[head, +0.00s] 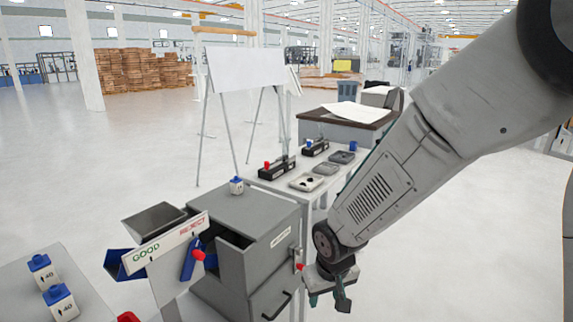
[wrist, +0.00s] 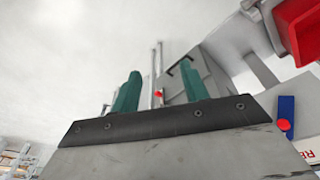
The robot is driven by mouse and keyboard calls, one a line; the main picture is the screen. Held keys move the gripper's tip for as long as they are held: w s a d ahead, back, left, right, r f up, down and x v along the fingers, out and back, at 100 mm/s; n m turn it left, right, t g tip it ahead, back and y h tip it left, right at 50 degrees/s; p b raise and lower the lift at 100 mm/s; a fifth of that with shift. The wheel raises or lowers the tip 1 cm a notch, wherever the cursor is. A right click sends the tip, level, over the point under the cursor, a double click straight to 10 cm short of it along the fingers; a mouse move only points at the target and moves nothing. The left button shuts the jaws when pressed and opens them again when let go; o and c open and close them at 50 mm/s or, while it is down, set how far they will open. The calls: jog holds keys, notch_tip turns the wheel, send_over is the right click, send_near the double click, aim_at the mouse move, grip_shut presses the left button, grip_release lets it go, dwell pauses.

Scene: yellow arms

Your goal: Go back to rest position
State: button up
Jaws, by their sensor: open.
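My gripper (head: 329,300) hangs from my grey arm at the lower right of the head view. It is right of the grey cabinet and beside its front. In the wrist view my gripper (wrist: 160,95) shows two green fingers standing well apart with nothing held between them. The grey cabinet shows behind the fingers in the wrist view.
A grey cabinet (head: 262,212) has a GOOD/REJECT sign (head: 165,248) and a red-knobbed blue lever (head: 191,258). A blue-capped block (head: 237,186) stands on top. Two similar blocks (head: 60,303) are at the lower left. A table with trays (head: 307,182) stands behind.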

jog(key=s+d+r+m, duration=0.2)
jog(key=s+d+r, duration=0.7)
jog(key=s+r, duration=0.1)
jog(key=s+d+r+m+g, duration=0.1)
jog(key=s+d+r, duration=0.7)
jog(key=s, duration=0.5)
notch_tip(320, 180, up, 3)
jog(key=shift+d+f+m, duration=0.15)
jog(key=shift+d+m, duration=0.2)
jog(key=shift+m, duration=0.05)
